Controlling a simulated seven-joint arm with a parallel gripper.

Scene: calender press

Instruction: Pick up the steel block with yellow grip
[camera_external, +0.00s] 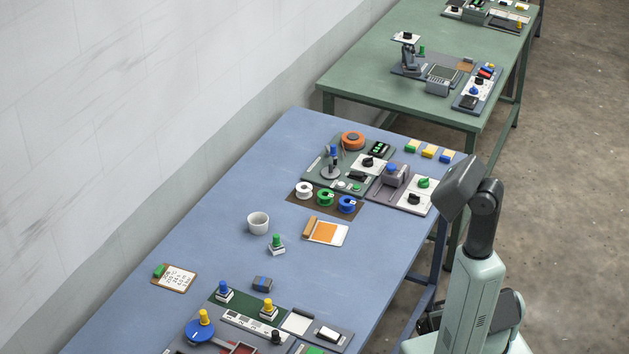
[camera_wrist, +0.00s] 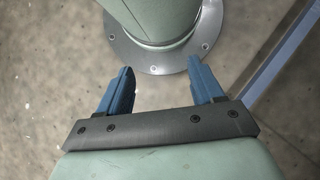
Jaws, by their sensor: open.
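The steel block with yellow grip (camera_external: 269,310) stands upright on the dark green panel at the front of the blue table. Similar blocks stand nearby: one with a blue grip (camera_external: 224,291) on the same panel, and one with a green grip (camera_external: 277,244) on the bare tabletop. My gripper shows in the wrist view with its two blue fingers (camera_wrist: 160,75) apart and nothing between them. It points down towards the floor and my own base, off the table's right side and far from the yellow-grip block. In the external view its fingers are hidden.
A blue disc with a yellow knob (camera_external: 203,327) lies left of the block. A dark blue-grey eraser-like piece (camera_external: 262,284), a white cup (camera_external: 258,222) and a clipboard (camera_external: 175,278) stand behind it.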

